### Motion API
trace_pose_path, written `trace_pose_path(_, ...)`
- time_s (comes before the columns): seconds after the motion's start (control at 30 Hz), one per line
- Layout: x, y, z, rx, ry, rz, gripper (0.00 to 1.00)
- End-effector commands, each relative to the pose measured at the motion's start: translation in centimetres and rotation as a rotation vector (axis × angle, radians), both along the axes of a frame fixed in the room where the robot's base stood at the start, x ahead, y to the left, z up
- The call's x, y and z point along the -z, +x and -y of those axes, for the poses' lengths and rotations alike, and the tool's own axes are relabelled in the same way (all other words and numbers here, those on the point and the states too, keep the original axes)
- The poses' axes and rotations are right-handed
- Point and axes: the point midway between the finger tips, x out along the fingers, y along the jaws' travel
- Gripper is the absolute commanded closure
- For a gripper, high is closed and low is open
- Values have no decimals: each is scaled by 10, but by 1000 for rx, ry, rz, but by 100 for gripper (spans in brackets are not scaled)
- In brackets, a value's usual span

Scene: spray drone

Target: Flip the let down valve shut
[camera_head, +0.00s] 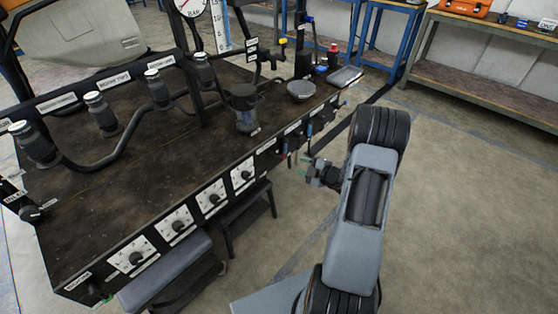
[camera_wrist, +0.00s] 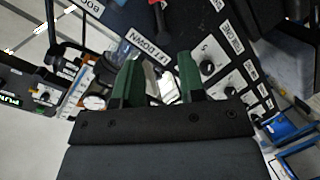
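A white label reading LET DOWN (camera_wrist: 154,62) shows on the dark panel in the wrist view, just beyond my fingers. A dark handle with a red part (camera_wrist: 159,14) is above it; I cannot tell whether this is the let down valve or how it is turned. My gripper (camera_wrist: 159,82) has two green fingertips, apart, with a gap between them. A pale shiny patch shows in the gap, and I see nothing clasped. In the head view my gripper (camera_head: 304,166) is beside the front edge of the bench, near small valve handles (camera_head: 286,147) that are too small to read.
The dark bench (camera_head: 120,175) carries labelled pipes, a filter bowl (camera_head: 245,108) and a grey round dish (camera_head: 300,89). Several knobs on white plates (camera_head: 212,197) line its front. A stool (camera_head: 165,270) stands below. The floor at right is open.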

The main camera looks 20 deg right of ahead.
Motion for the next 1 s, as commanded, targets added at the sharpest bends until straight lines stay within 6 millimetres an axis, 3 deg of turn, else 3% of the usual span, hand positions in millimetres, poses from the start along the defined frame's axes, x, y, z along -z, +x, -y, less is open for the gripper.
trace_pose_path(0.4,20,69,-34,-3,0,1,63)
trace_pose_path(0.6,26,94,-45,-2,1,1,63)
trace_pose_path(1.0,29,111,-52,1,2,0,63)
